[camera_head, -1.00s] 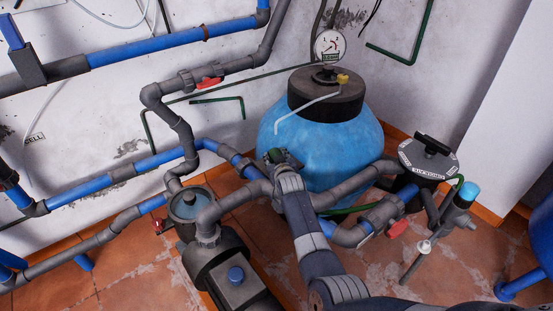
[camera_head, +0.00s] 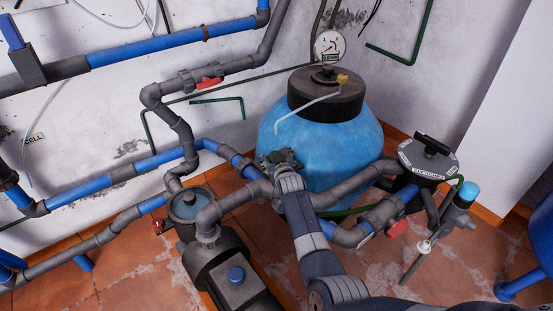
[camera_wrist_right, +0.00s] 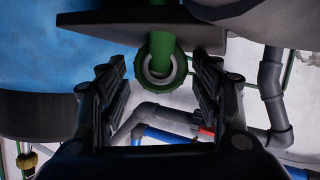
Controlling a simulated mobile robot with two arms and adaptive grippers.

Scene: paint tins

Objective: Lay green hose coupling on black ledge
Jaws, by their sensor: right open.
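The green hose coupling (camera_wrist_right: 160,62) is in the right wrist view, its round open end with a ribbed collar facing the camera. Its far part lies across the dark flat black ledge (camera_wrist_right: 90,17), and the collar end sticks out past the ledge's edge. Whether it rests fully on the ledge is hard to see. My right gripper (camera_wrist_right: 162,72) is open, with one finger on each side of the collar and gaps between. In the head view my right gripper (camera_head: 280,158) is in front of the blue tank, hiding most of the coupling and the ledge. My left gripper is not in view.
The blue tank (camera_head: 300,150) stands right behind the gripper. Grey and blue pipes (camera_head: 345,190) run close on both sides. A black pump (camera_head: 225,265) is at lower left, and a dark filter with a lid (camera_head: 428,158) is at right.

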